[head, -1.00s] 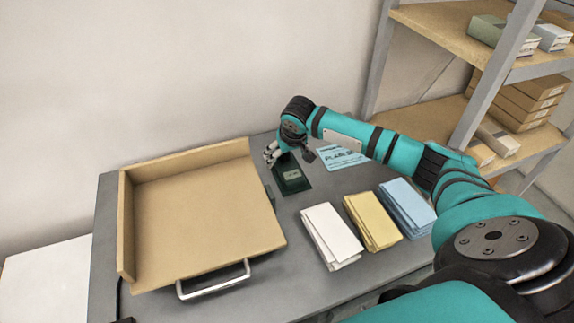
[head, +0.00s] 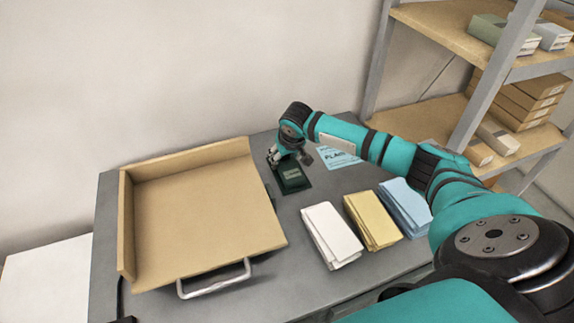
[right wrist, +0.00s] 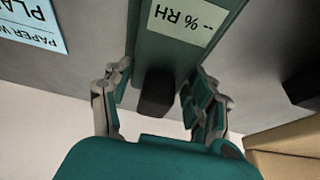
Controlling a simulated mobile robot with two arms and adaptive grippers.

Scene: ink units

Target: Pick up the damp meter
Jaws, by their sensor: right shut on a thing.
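The damp meter (head: 293,174) is a dark green block with a pale display on the grey table, right of the tan tray. In the right wrist view the damp meter (right wrist: 180,50) shows its display, reading "-- % RH", and a dark stub at its near end. My right gripper (head: 276,157) is at the meter's far end in the head view. In the right wrist view the right gripper (right wrist: 158,98) has one finger on each side of the meter, shut on it. I cannot tell whether the meter is clear of the table. My left gripper is not in view.
A tan tray (head: 205,205) with a metal handle fills the table's left. White (head: 331,235), yellow (head: 371,222) and blue (head: 406,208) folded stacks lie at the front right. A blue printed sheet (head: 338,157) lies behind the arm. A shelf unit (head: 430,105) with boxes stands right.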

